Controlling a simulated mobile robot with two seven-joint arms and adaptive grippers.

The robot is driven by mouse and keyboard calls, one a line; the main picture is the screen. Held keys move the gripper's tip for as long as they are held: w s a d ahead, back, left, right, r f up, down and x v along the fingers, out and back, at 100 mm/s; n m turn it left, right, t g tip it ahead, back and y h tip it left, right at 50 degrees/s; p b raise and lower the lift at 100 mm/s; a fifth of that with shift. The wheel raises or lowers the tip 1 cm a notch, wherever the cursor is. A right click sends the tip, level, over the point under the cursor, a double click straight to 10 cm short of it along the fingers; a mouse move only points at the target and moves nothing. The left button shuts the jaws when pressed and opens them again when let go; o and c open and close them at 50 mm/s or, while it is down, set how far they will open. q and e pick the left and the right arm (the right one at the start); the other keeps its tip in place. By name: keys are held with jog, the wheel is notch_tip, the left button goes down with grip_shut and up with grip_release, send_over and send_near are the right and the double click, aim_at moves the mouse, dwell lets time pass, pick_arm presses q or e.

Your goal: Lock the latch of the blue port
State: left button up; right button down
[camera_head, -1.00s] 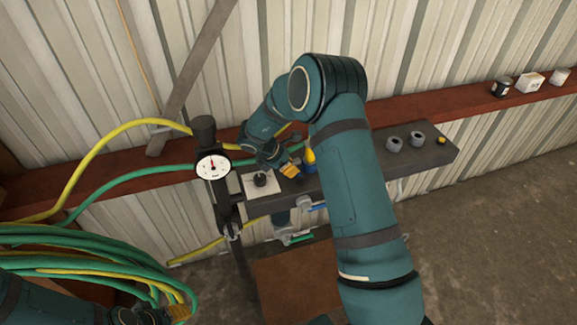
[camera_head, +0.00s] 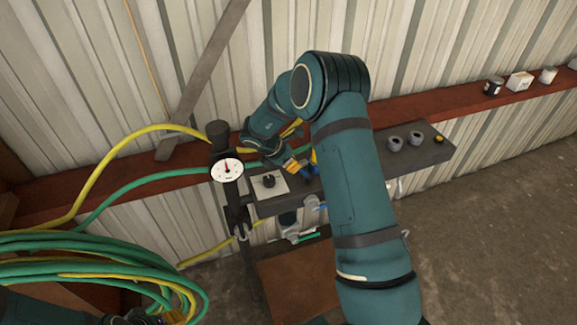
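My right gripper (camera_head: 297,167) is low over the dark bench, its yellow-marked fingers pointing down and to the right. Close to its right side is a small blue and yellow fitting (camera_head: 314,158), mostly hidden behind my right arm. I cannot tell whether the fingers touch it, or make out a latch on it. The finger gap is too small to read. My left gripper (camera_head: 170,316) is at the bottom left, cut by the frame edge, and its finger state is unclear.
A dial gauge (camera_head: 227,169) stands at the bench's left end, beside a pale plate with a black knob (camera_head: 268,181). Two grey sockets (camera_head: 405,141) sit on the bench (camera_head: 440,155) at right. Coiled green and yellow hoses (camera_head: 85,270) fill the lower left.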

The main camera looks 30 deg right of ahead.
jog(key=v, duration=1)
jog(key=shift+s, duration=0.35)
